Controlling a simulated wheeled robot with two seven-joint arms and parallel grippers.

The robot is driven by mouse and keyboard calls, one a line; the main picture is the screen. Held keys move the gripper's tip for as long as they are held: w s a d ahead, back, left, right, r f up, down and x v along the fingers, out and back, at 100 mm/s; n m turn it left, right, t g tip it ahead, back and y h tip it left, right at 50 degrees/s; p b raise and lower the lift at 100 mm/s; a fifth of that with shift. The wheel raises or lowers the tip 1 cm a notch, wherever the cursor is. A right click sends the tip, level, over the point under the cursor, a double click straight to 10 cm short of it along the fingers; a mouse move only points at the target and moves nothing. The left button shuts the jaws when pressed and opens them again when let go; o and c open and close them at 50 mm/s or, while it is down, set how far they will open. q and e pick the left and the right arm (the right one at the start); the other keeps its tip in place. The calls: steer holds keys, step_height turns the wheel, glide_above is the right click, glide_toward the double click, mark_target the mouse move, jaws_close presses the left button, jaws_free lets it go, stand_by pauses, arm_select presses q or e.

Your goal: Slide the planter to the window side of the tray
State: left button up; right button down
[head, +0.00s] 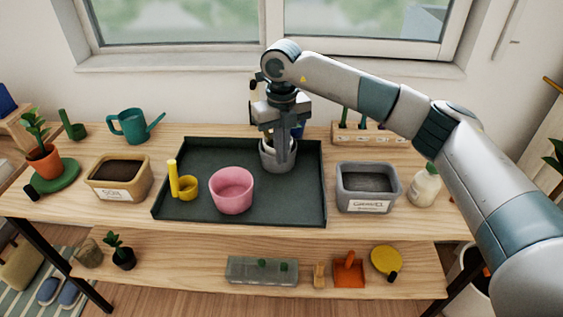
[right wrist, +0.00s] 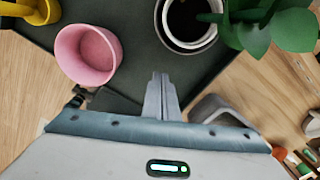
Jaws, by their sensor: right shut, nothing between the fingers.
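The dark tray (head: 240,209) lies on the wooden bench top. A round pink pot (head: 232,188) stands upright in its front middle, and it shows at the left in the right wrist view (right wrist: 88,55). A grey round pot (head: 268,160) stands near the tray's window-side edge, partly hidden behind my right gripper. In the right wrist view a pale-rimmed pot (right wrist: 165,20) with a dark inside is at the top. I cannot tell which pot is the planter. My right gripper (head: 283,160) is shut and empty, pointing down in front of the grey pot; contact is unclear. My left gripper is out of view.
A yellow cup (head: 188,188) with an upright handle stands in the tray's left part. A soil bin (head: 119,181) is left of the tray, a gravel bin (head: 368,190) right of it. A teal watering can (head: 133,124) stands behind. The tray's front right is clear.

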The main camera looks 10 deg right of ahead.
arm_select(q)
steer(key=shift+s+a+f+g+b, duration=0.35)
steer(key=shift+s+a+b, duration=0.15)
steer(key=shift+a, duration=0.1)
arm_select(e)
step_height(320, 180, up, 6)
steer(key=shift+f, duration=0.1)
